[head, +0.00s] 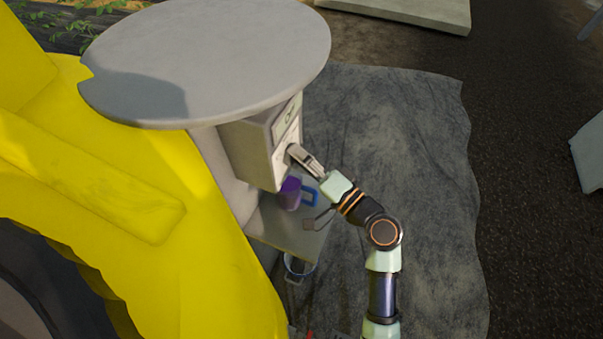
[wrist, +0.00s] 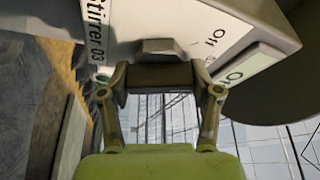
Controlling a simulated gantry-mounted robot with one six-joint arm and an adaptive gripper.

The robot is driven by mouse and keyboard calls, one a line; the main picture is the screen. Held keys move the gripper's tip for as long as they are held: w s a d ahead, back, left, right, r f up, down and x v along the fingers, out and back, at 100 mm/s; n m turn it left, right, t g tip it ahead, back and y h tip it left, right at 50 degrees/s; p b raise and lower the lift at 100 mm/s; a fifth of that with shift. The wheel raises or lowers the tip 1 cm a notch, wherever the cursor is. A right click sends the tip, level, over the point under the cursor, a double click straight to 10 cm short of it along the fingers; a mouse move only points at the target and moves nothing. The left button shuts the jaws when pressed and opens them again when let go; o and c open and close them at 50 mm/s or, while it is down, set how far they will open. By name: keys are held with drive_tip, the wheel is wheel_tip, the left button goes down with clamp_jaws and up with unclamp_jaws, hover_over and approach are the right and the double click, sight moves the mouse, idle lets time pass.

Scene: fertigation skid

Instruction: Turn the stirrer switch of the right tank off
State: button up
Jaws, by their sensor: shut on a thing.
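A grey switch box (head: 250,150) hangs under a round grey lid in the head view. In the wrist view its pale face (wrist: 235,40) reads "Stirrer 03", with "Off" and "On" marks towards the right. A grey block-shaped switch knob (wrist: 160,47) stands out from the face. My gripper (head: 296,153) reaches the box face from the right. In the wrist view its fingers (wrist: 162,80) are shut on the knob, one at each side. The fingers and a dark bar partly hide the knob. Which tank the box belongs to cannot be told.
The round grey lid (head: 210,60) overhangs the box. A large yellow body (head: 130,210) stands at left. Below the box are a purple cup (head: 289,194), a blue-handled item (head: 311,197) and a clear vessel (head: 299,268). The grey sheet (head: 420,150) at right is open ground.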

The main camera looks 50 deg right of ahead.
drive_tip(key=n+b, duration=0.1)
drive_tip(key=b, duration=0.2)
drive_tip(key=n+t+y+b, duration=0.1)
drive_tip(key=n+b, duration=0.1)
drive_tip(key=b, duration=0.1)
drive_tip(key=shift+f, duration=0.4)
drive_tip(key=n+b, duration=0.2)
drive_tip(key=shift+r+y+b, duration=0.3)
drive_tip(key=shift+y+b, duration=0.05)
drive_tip(key=shift+y, duration=0.05)
drive_tip(key=shift+r, duration=0.1)
drive_tip(key=o, duration=1.2)
drive_tip(key=shift+c, duration=0.2)
drive_tip(key=v, duration=1.2)
